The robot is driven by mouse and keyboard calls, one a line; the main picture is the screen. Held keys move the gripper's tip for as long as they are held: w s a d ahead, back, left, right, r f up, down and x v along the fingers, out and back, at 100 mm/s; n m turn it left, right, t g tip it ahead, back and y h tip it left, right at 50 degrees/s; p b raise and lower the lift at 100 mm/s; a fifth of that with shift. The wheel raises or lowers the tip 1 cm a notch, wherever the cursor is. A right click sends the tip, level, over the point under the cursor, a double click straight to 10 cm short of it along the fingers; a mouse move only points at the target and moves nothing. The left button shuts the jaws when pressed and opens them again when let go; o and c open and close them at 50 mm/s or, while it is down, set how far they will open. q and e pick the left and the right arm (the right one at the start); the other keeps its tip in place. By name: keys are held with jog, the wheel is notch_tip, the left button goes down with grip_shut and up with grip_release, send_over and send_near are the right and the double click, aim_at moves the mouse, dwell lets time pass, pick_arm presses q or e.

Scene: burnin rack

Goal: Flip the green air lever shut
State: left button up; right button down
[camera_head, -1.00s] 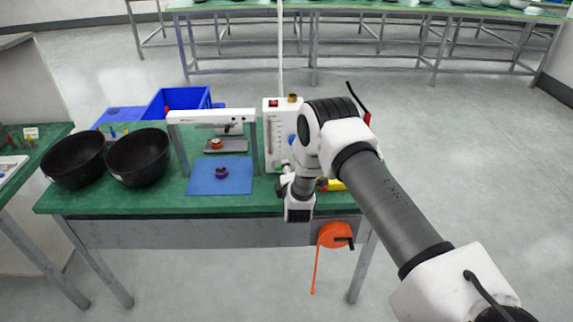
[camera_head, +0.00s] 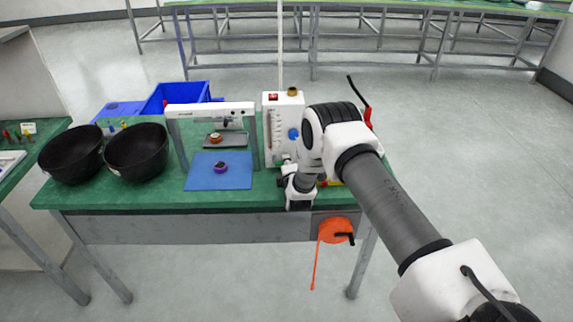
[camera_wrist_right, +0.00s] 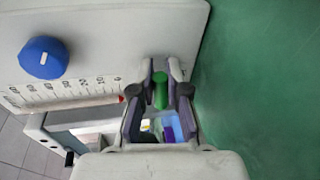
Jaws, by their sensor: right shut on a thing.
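The green air lever (camera_wrist_right: 160,92) shows in the right wrist view as a short green post at the lower edge of a white panel box (camera_wrist_right: 100,40). My right gripper (camera_wrist_right: 160,78) is shut on it, one finger on each side. In the head view the white box (camera_head: 283,112) stands at the back right of the green bench, and my right gripper (camera_head: 285,172) is at its lower front. The lever is hidden there by my arm and hand. My left gripper is in neither view.
The box has a blue knob (camera_head: 293,134) and a scale. To its left stand a white-topped frame (camera_head: 210,109), a blue mat (camera_head: 204,181) and two black bowls (camera_head: 137,155). An orange reel (camera_head: 333,230) hangs on the bench front. The floor at right is clear.

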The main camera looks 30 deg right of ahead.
jog(key=shift+f+m, duration=0.3)
jog(key=shift+m, duration=0.1)
jog(key=shift+r, duration=0.15)
jog(key=c, duration=1.2)
grip_release()
jog(key=shift+w, duration=0.1)
jog(key=shift+o, duration=0.2)
jog(key=v, duration=1.2)
jog(key=shift+d, duration=0.15)
